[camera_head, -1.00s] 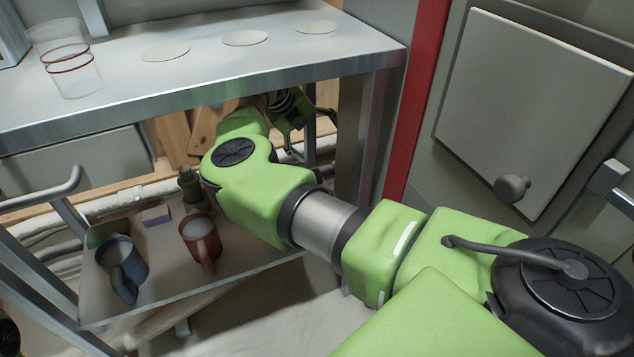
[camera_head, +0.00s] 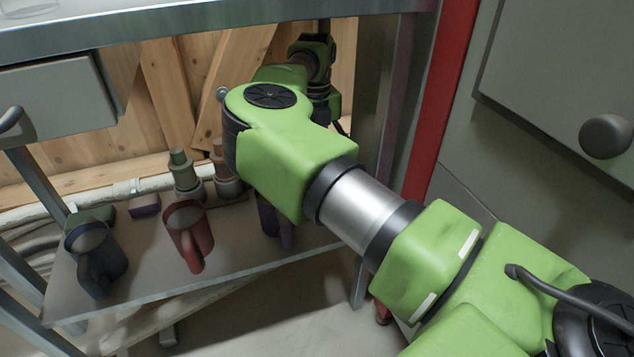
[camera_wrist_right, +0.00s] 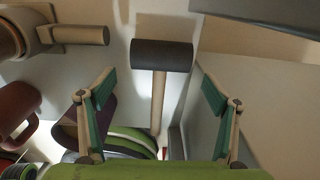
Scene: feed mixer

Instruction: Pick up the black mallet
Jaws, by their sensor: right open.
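The black mallet (camera_wrist_right: 162,56) shows in the right wrist view, with its dark cylindrical head crosswise and its pale wooden handle (camera_wrist_right: 158,100) running down the picture. My right gripper (camera_wrist_right: 154,70) is open, one finger on either side of the mallet in the picture. No finger appears to touch it. The gap in depth between fingers and mallet is hard to judge. In the head view my right arm reaches under the tabletop; its gripper and the mallet are hidden there. My left gripper is not in view.
A lower shelf (camera_head: 190,272) holds a dark blue mug (camera_head: 95,258), a red mug (camera_head: 189,235), a purple mug (camera_head: 275,222) and a green object (camera_head: 183,175). A metal table leg (camera_head: 372,150) stands close to my arm. The tabletop edge (camera_head: 200,32) is overhead.

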